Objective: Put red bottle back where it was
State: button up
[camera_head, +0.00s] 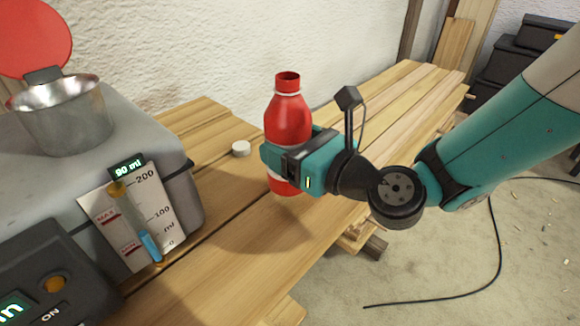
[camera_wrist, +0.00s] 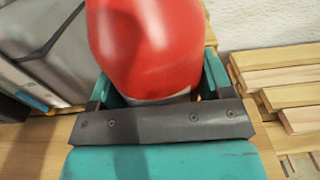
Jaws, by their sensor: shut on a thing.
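The red bottle (camera_head: 289,118) stands upright and has an open neck with no cap on it. My gripper (camera_head: 275,163) is shut around its lower body, and the bottle shows between the fingers in the wrist view (camera_wrist: 148,45). My gripper (camera_wrist: 158,90) hides part of the bottle's lower half. The bottle's base is close to the wooden bench; I cannot tell whether it touches. A small white cap (camera_head: 241,148) lies on the bench to the left of the bottle.
A grey machine (camera_head: 175,178) stands at the left with a metal cup (camera_head: 62,122), a raised red lid (camera_head: 35,38) and a gauge reading 90 ml (camera_head: 140,215). The slatted wooden bench (camera_head: 385,100) is clear behind and right of the bottle. A wall runs behind.

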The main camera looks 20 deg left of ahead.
jog(key=shift+f+b, duration=0.45)
jog(key=shift+f, duration=1.05)
